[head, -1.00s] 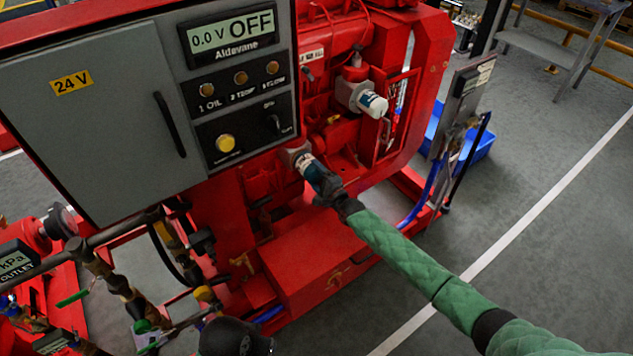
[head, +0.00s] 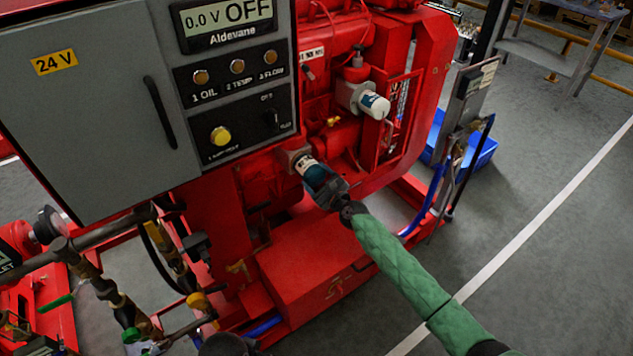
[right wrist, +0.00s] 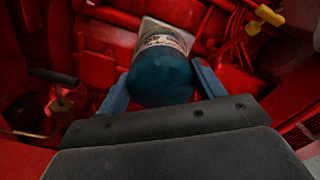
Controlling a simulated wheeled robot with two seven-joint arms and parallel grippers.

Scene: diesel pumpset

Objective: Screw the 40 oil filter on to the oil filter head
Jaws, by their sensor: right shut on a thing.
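The oil filter (head: 307,168), teal with a white label band, is in my right gripper (head: 322,184), which is shut on it. In the right wrist view the filter (right wrist: 161,72) sits between the two blue fingers of the gripper (right wrist: 162,88), its rounded teal end towards me. My left gripper is not in view.
The grey control cabinet (head: 85,110) stands close on the left. A red box (head: 315,275) lies below. Pipes and valves (head: 120,300) crowd the lower left.

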